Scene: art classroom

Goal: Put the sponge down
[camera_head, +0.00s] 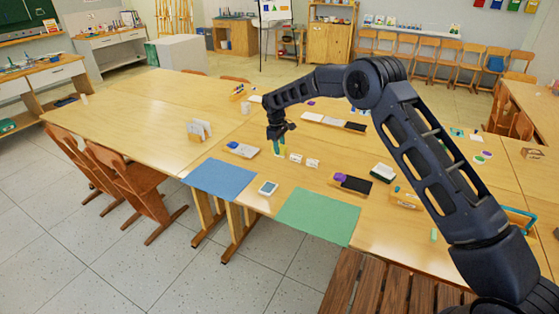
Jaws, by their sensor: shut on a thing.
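My gripper (279,138) is above the middle of the long wooden table (142,119), pointing down. It is shut on a small upright thing, green with some yellow, which I take to be the sponge (280,149). The sponge is small in this view, and its upper part is hidden by the fingers. I cannot tell whether its lower end touches the table top.
Two small white boxes (312,162) stand close right of the gripper, and a tray (242,149) lies left. A blue mat (220,178) and a green mat (318,216) lie along the near edge, with a small white-framed item (268,188) between them. The left table top is mostly clear.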

